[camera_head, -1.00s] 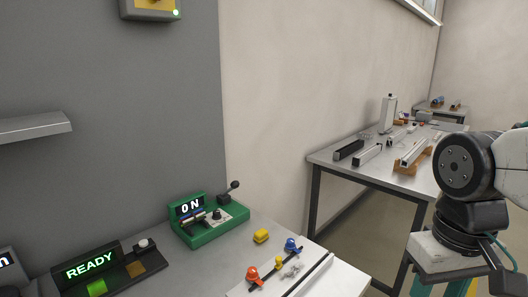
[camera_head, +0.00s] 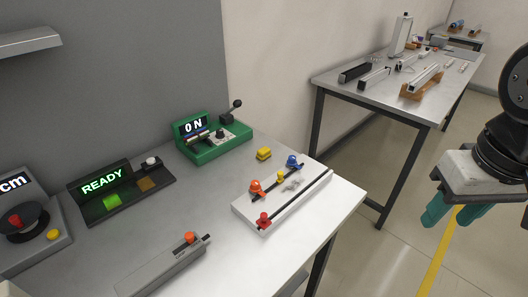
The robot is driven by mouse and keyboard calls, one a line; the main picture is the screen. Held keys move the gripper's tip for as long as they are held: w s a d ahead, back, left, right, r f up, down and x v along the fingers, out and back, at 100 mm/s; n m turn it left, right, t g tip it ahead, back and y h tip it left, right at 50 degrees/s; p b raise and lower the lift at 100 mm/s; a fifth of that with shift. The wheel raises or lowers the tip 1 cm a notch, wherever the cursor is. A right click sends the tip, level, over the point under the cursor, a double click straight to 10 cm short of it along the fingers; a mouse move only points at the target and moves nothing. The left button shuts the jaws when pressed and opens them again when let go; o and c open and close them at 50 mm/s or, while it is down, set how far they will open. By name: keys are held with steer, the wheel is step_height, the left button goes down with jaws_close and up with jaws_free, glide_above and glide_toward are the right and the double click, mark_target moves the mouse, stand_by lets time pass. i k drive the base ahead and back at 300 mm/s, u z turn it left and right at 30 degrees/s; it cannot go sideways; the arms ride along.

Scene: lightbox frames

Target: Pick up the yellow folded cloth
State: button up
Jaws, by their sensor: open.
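A small yellow folded item (camera_head: 264,154), which looks like the yellow folded cloth, lies on the grey bench (camera_head: 190,215), just right of the green device and behind the white rail board. It is small in view, so its folds are hard to make out. My gripper (camera_head: 456,212) hangs at the right side of the picture with its teal fingers pointing down. It is open and empty, out over the floor beyond the bench's right edge, well apart from the yellow item.
A green device (camera_head: 212,138) reading "ON" with a raised lever stands left of the yellow item. A white board (camera_head: 300,202) with coloured knobs lies in front of it. A black "READY" box (camera_head: 120,190) and a grey rail (camera_head: 165,268) are further left. Another table (camera_head: 385,95) stands behind.

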mark_target(263, 153)
steer(key=z, duration=1.7)
steer(key=i, duration=2)
steer(key=u, duration=3.55)
steer(key=i, duration=0.5)
steer(key=u, duration=0.05)
